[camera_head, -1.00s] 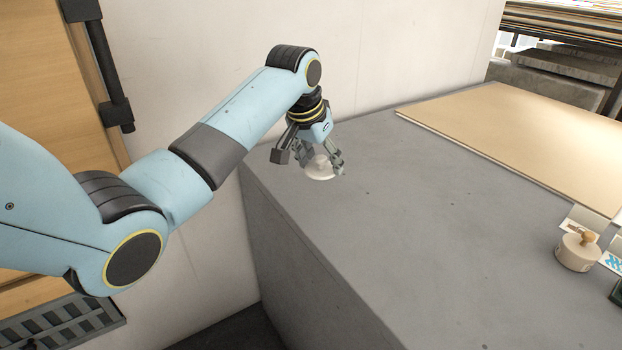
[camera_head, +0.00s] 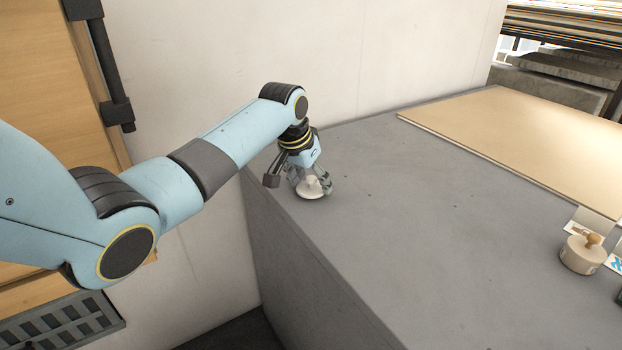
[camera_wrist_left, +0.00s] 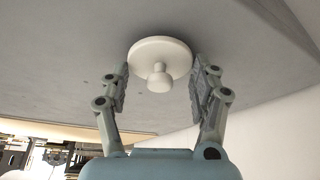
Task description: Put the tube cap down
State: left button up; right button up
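The tube cap (camera_head: 310,191) is a white disc with a small round knob on top. It is low over the grey counter top (camera_head: 420,220), near its left edge, knob up. I cannot tell whether it touches the surface. My left gripper (camera_head: 312,186) reaches down over it with a finger on either side. In the left wrist view the cap (camera_wrist_left: 160,52) sits between the fingertips of my left gripper (camera_wrist_left: 161,66). The fingertips meet its rim at both sides, and the knob is clear of the fingers. My right gripper is not in view.
A large tan board (camera_head: 530,140) lies on the counter at the back right. A round beige container with a wooden knob (camera_head: 582,254) stands at the right, beside small cards. A pale wall (camera_head: 400,50) rises behind. The middle of the counter is clear.

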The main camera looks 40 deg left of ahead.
pick_arm(q)
jog(key=o, duration=0.3)
jog(key=shift+r, duration=0.45)
jog(key=p+v, duration=0.2)
jog(key=v, duration=0.9)
jog(key=shift+s+r, duration=0.15)
jog(key=shift+s, duration=0.1)
